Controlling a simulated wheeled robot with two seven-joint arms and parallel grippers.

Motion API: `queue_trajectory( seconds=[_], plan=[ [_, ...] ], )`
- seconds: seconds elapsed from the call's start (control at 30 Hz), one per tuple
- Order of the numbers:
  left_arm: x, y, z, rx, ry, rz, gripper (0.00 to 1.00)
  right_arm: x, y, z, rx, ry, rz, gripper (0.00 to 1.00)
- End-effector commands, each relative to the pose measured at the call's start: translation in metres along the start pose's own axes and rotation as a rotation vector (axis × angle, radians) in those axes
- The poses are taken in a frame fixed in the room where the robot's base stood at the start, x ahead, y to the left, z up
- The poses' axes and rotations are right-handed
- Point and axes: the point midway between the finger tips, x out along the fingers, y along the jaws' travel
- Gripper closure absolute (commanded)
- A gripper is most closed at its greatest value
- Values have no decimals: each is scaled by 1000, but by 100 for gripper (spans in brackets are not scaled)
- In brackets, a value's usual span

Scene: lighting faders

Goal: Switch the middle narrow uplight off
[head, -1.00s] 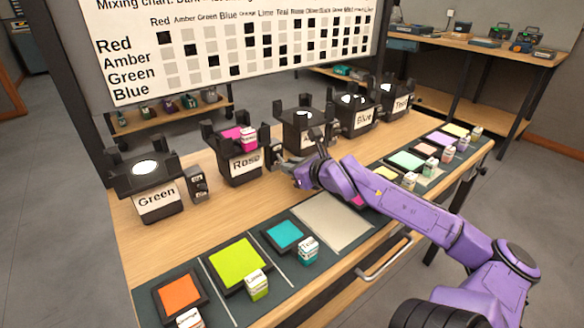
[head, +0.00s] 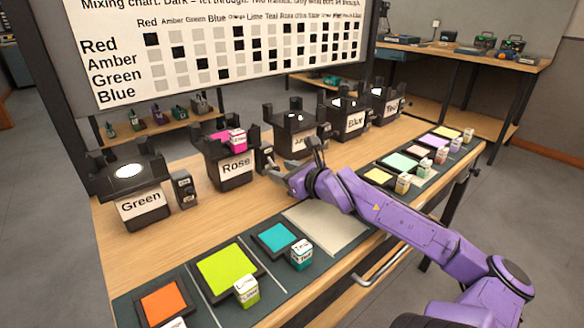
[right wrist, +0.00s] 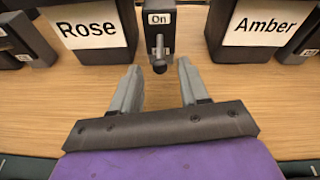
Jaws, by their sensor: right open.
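Several black uplights with white name cards stand in a row on the bench: Green (head: 141,205), Rose (head: 235,170), Amber (head: 298,143), Blue (head: 352,122) and one at the far right (head: 388,108). Between Rose and Amber is a small black switch box (head: 265,158). In the right wrist view this switch box (right wrist: 160,20) shows "On", and its small lever (right wrist: 159,62) sticks out towards me. My right gripper (right wrist: 160,84) is open and empty, its fingers either side of the lever's line, just short of it. My left gripper is out of view.
Coloured gel squares with small labelled blocks, such as the lime one (head: 228,268) and teal one (head: 276,239), line the bench's front edge. A bare grey pad (head: 328,228) lies below my right arm. A mixing chart (head: 225,50) stands behind.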

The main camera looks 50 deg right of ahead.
Motion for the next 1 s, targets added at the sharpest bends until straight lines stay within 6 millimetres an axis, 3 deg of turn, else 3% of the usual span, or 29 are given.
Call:
queue_trajectory(
  seconds=[0.17,0.23,0.3,0.53,0.7,1.0],
  plan=[
    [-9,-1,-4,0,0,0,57,-43,-1,1,3,0,-2,56],
    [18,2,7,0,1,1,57,-46,0,-12,-5,-3,-6,56],
    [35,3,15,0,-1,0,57,-50,-1,-12,-5,-4,-8,56],
    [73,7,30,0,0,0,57,-70,2,-9,-6,-3,0,56],
    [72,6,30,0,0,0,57,-94,0,-1,-1,-1,0,56],
    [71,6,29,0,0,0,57,-98,0,0,-3,0,0,56]
  ],
)
